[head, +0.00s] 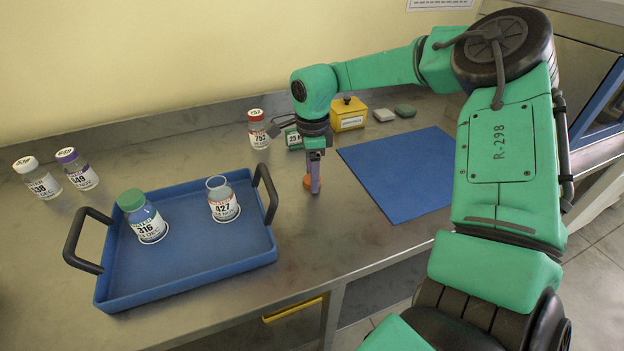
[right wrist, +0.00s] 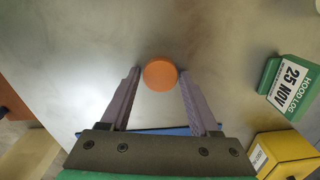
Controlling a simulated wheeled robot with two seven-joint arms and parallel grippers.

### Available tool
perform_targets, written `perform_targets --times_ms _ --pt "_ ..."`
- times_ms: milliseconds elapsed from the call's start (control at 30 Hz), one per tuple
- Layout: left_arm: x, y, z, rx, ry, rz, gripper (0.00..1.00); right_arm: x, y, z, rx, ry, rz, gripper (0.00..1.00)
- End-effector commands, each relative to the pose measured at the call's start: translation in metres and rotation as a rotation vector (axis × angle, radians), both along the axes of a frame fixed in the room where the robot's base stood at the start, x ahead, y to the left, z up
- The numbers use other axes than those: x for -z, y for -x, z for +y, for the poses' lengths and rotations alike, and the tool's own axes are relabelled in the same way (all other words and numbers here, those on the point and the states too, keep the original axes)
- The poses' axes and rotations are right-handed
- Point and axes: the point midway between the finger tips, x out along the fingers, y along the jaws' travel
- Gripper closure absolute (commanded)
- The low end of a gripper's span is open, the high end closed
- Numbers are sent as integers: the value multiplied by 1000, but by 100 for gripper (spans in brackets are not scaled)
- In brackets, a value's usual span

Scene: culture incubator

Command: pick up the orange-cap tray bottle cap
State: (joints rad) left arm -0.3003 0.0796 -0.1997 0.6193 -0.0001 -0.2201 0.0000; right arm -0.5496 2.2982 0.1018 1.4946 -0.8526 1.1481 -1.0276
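The orange cap (head: 307,182) lies on the metal bench between the blue tray and the blue mat. In the right wrist view the orange cap (right wrist: 160,74) sits between and just ahead of the fingertips, with gaps on both sides. My right gripper (head: 314,188) points down at it; the right wrist view shows the gripper (right wrist: 158,75) open and empty. An uncapped bottle labelled 427 (head: 222,199) stands upright in the blue tray (head: 190,276). My left gripper is not in view.
A green-capped bottle 316 (head: 141,217) also stands in the tray. Bottles 538 (head: 38,180), 549 (head: 78,170) and red-capped 752 (head: 257,130) stand behind. A green date block (right wrist: 290,87) and yellow box (head: 348,114) are near the gripper. The blue mat (head: 400,172) is clear.

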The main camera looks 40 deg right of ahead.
Motion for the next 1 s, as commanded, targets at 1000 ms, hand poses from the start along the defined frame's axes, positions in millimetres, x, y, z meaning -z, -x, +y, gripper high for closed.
perform_targets --times_ms 1000 --pt "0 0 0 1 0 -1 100 -138 -1 0 2 2 -6 99"
